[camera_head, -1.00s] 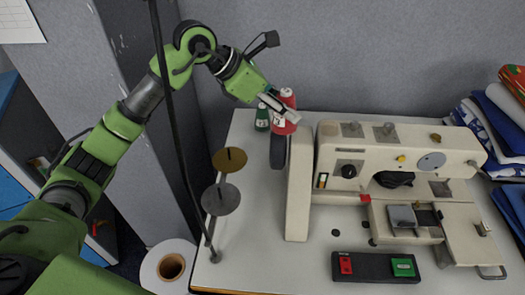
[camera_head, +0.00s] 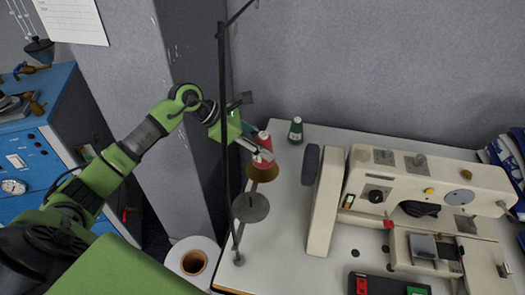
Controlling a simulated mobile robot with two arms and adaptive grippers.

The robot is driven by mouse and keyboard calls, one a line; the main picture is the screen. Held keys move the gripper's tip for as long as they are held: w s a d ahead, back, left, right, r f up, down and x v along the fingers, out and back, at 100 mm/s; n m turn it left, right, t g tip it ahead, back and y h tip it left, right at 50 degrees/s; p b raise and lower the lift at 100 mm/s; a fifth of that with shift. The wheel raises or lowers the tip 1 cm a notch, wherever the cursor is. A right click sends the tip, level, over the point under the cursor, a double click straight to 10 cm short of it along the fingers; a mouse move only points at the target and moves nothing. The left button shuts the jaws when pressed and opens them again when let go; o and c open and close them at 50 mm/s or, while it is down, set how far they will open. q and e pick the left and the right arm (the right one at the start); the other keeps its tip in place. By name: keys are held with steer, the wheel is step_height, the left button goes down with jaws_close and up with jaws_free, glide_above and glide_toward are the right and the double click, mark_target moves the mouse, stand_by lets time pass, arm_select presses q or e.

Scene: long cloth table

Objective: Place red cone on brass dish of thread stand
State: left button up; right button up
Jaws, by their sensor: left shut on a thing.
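My left gripper (camera_head: 260,150) is shut on the red cone (camera_head: 262,161), which has a pale tip and stands roughly upright. The cone shows directly above the brass dish (camera_head: 264,187) of the thread stand. Its base overlaps the dish in the picture, and I cannot tell whether they touch. The fingers hide part of the cone's middle. The thread stand has a dark upright pole and a lower grey dish (camera_head: 250,208), which is empty. My right gripper is not in view.
A green cone (camera_head: 296,131) stands at the table's back edge, right of the red cone. A cream sewing machine (camera_head: 329,205) fills the right side. A white roll (camera_head: 194,262) stands below the table's left edge. A blue cabinet (camera_head: 30,150) is at far left.

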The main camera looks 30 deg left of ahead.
arm_select(q)
step_height(320, 180, down, 3)
steer(key=shift+r+p, duration=0.1)
steer(key=shift+p, duration=0.85)
steer(key=shift+a+f, duration=0.1)
steer(key=shift+f, duration=0.25)
steer(key=o, duration=1.2)
steer(key=shift+o, duration=0.2)
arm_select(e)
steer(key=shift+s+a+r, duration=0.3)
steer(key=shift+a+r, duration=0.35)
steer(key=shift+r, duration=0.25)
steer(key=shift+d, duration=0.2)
